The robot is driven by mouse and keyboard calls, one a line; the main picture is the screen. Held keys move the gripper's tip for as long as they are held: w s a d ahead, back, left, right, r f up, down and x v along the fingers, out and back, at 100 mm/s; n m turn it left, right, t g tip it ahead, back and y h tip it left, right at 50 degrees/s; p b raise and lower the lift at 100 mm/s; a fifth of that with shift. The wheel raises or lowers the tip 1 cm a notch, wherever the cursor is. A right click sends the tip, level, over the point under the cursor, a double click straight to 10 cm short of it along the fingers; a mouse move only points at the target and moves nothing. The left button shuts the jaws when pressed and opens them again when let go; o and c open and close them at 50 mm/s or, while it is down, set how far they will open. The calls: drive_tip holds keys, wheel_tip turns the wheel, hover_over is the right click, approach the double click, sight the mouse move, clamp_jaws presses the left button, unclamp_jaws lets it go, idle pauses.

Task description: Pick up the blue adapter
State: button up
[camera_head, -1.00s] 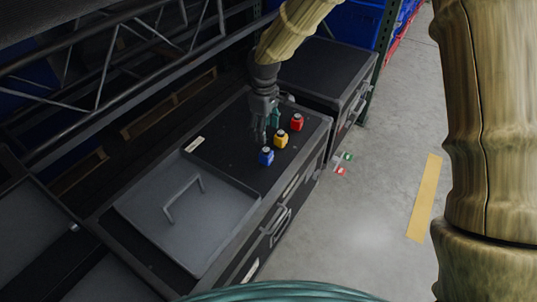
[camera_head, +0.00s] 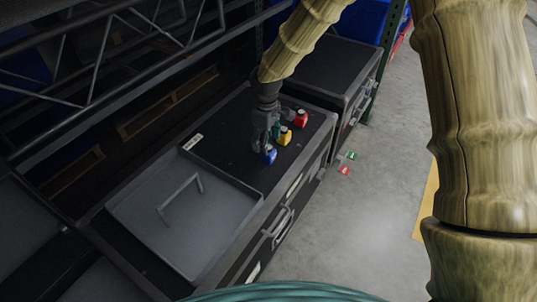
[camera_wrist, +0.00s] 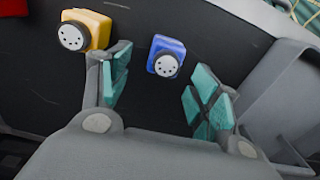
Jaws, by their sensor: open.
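The blue adapter (camera_head: 270,155) stands on the black case top, nearest the grey tray in a row of three adapters. In the wrist view the blue adapter (camera_wrist: 167,56) shows its round face with dark holes, just beyond the fingertips and between their lines. My gripper (camera_head: 264,146) is over the case top, close beside the blue adapter, and partly hides it in the head view. In the wrist view my gripper (camera_wrist: 160,88) is open, its teal finger pads apart with nothing between them.
A yellow adapter (camera_head: 285,136) stands close by; in the wrist view the yellow adapter (camera_wrist: 92,30) is right beside the left finger. A red adapter (camera_head: 300,118) is farther back. A grey tray (camera_head: 217,235) with a handle lies on the case (camera_head: 235,155), its wall near the right finger.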

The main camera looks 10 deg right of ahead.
sight(269, 159)
drive_tip(key=shift+s+f, duration=0.2)
drive_tip(key=shift+f, duration=0.35)
drive_tip(key=f, duration=0.4)
drive_tip(key=shift+s+d, duration=0.1)
drive_tip(key=shift+s, duration=0.1)
drive_tip(key=c, duration=1.1)
